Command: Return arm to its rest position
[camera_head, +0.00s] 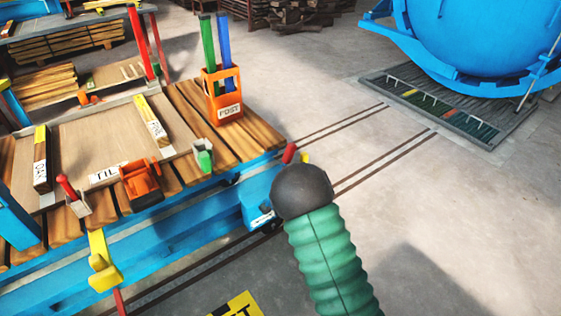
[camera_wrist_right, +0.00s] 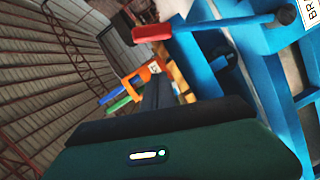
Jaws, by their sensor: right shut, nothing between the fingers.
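My right arm (camera_head: 328,250), a green ribbed sleeve ending in a dark rounded joint, reaches up from the bottom of the head view to the right end of the blue cart. Its gripper is hidden behind that joint there. In the right wrist view my right gripper (camera_wrist_right: 160,92) shows as dark fingers beyond the green housing, shut and empty. A lever with a red handle (camera_wrist_right: 152,32) and dark knob crosses above the fingers, apart from them in the picture. A red handle tip (camera_head: 289,153) shows just beyond my arm in the head view. My left gripper is out of view.
The blue cart (camera_head: 180,246) has a slatted wooden top with an orange box (camera_head: 222,105) of green and blue posts, an orange clamp (camera_head: 140,184) and labelled blocks. A large blue vessel (camera_head: 480,40) stands back right. Floor with rails (camera_head: 385,160) is open between them.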

